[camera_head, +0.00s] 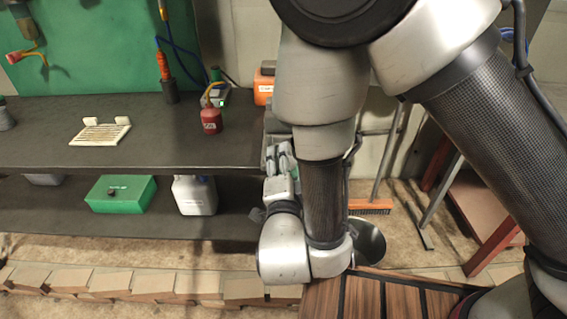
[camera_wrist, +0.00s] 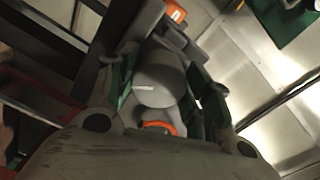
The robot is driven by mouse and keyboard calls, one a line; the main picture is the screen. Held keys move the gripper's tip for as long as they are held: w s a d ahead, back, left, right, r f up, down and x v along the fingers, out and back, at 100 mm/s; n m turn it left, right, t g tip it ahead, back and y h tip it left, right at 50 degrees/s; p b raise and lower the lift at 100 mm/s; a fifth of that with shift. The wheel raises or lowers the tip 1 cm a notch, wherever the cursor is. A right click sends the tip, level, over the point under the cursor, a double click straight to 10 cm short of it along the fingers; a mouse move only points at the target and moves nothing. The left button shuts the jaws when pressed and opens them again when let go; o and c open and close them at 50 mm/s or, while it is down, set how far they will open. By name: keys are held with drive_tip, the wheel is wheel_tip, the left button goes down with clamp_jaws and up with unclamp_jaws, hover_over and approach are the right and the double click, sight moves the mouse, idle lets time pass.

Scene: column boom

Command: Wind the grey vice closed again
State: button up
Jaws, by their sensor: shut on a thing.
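The grey vice (camera_wrist: 183,42) is seen close up in the wrist view, with a rounded grey end piece (camera_wrist: 160,72) that bears a pale line. My gripper (camera_wrist: 165,85) has its green-lined fingers on either side of this piece and is shut on part of the vice. An orange ring shows just below it; the exact grip contact is hidden. In the head view my gripper (camera_head: 281,168) is at the right end of the bench, and my arm hides most of the vice there.
The dark workbench (camera_head: 180,148) bears a white rack (camera_head: 100,133), a red can (camera_head: 211,121) and an orange box (camera_head: 264,87). A green case (camera_head: 120,194) and a pale jug (camera_head: 195,195) stand on the lower shelf. A broom (camera_head: 369,207) stands right of my arm.

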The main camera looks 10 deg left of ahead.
drive_tip(key=m, duration=1.6)
drive_tip(key=shift+d, duration=0.1)
drive_tip(key=m, duration=0.5)
drive_tip(key=shift+d+m, duration=0.1)
drive_tip(key=shift+m, duration=0.3)
drive_tip(key=m, duration=1)
drive_tip(key=shift+d+m, duration=0.1)
drive_tip(key=shift+m, duration=0.3)
drive_tip(key=m, duration=0.5)
drive_tip(key=shift+f+m, duration=0.1)
drive_tip(key=shift+m, duration=2.4)
